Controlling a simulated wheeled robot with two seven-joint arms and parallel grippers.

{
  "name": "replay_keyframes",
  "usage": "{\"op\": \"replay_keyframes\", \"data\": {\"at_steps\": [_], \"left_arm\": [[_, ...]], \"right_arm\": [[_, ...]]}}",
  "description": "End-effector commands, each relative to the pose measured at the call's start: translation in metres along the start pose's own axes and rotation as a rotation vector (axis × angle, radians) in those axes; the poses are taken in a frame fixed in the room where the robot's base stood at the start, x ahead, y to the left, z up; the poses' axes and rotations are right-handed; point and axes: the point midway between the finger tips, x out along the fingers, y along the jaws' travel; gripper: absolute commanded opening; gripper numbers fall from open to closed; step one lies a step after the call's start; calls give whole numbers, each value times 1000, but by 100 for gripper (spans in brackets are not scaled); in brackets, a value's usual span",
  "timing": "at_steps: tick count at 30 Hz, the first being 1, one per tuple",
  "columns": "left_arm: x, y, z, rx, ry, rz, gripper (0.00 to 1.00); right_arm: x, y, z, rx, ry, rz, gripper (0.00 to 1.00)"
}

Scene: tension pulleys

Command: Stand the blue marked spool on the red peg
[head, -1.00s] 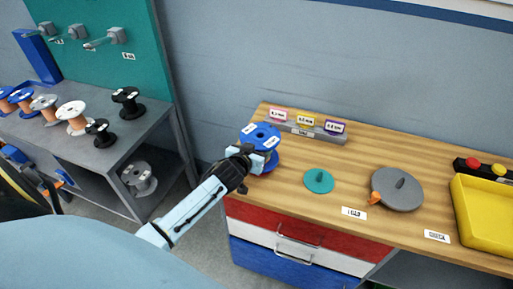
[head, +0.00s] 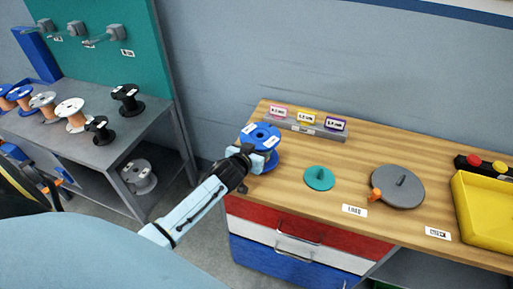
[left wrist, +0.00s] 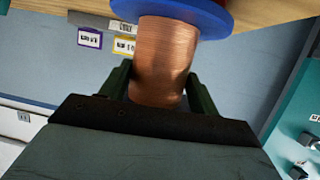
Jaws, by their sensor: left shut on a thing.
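The blue spool (head: 262,136) has blue flanges with white labels on top and stands upright at the left end of the wooden bench. My left gripper (head: 258,158) is shut on it from the front left. In the left wrist view, its copper winding (left wrist: 163,60) sits between the two dark green fingers (left wrist: 158,90), with a blue flange (left wrist: 185,12) beyond, close to the wood. A sliver of dark red shows beside that flange; the red peg is otherwise hidden, and I cannot tell whether the spool is around it. My right gripper is not in view.
A teal disc with a peg (head: 319,178) and a grey disc with a peg and orange clip (head: 398,187) lie right of the spool. A label holder (head: 305,130) stands behind. A yellow tray (head: 480,212) is at the right. Several spools stand on the grey table (head: 85,150).

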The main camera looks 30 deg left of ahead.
Motion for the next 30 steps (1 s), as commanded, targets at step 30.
{"op": "replay_keyframes", "data": {"at_steps": [30], "left_arm": [[7, 0, 15, -1, 6, 1, 18]], "right_arm": [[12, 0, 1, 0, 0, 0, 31]]}}
